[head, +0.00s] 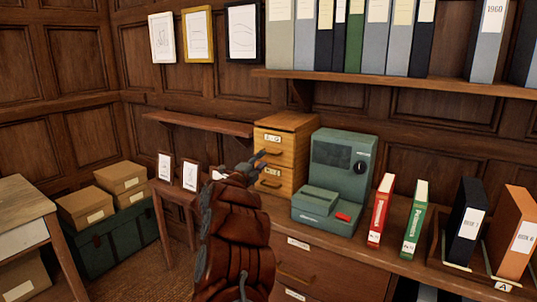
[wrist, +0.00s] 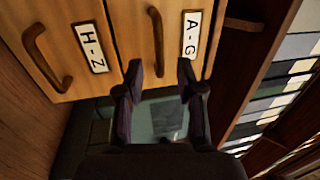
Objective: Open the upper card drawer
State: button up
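The wooden card cabinet (head: 290,122) stands on the counter with two drawers, both looking shut. The upper drawer (wrist: 172,15) is labelled A-G and has a curved brown handle (wrist: 156,42). The lower drawer (wrist: 70,25) is labelled H-Z and has its own handle (wrist: 45,62). The wrist view is turned sideways, so the upper drawer is on the right. My gripper (wrist: 159,72) is open and empty, its fingertips spread to either side of the A-G handle in that view. I cannot tell whether they touch it. In the head view my gripper (head: 256,161) is at the cabinet's front.
A green machine (head: 348,165) stands close to the cabinet's right. Red (head: 380,210) and green (head: 415,222) books stand further right. Small framed pictures (head: 190,174) stand on a low table at left. A shelf of binders (head: 390,83) hangs above the counter.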

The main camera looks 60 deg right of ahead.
aim_at(268, 154)
jog(key=shift+w+d+r+p, duration=0.15)
jog(key=shift+d+p, duration=0.1)
jog(key=shift+d, duration=0.7)
jog(key=shift+s+d+r+p, duration=0.15)
jog(key=shift+d+p, duration=0.1)
jog(key=shift+d, duration=0.7)
jog(key=shift+w+d+r+p, duration=0.15)
jog(key=shift+d+p, duration=0.1)
jog(key=shift+d, duration=0.7)
grip_shut()
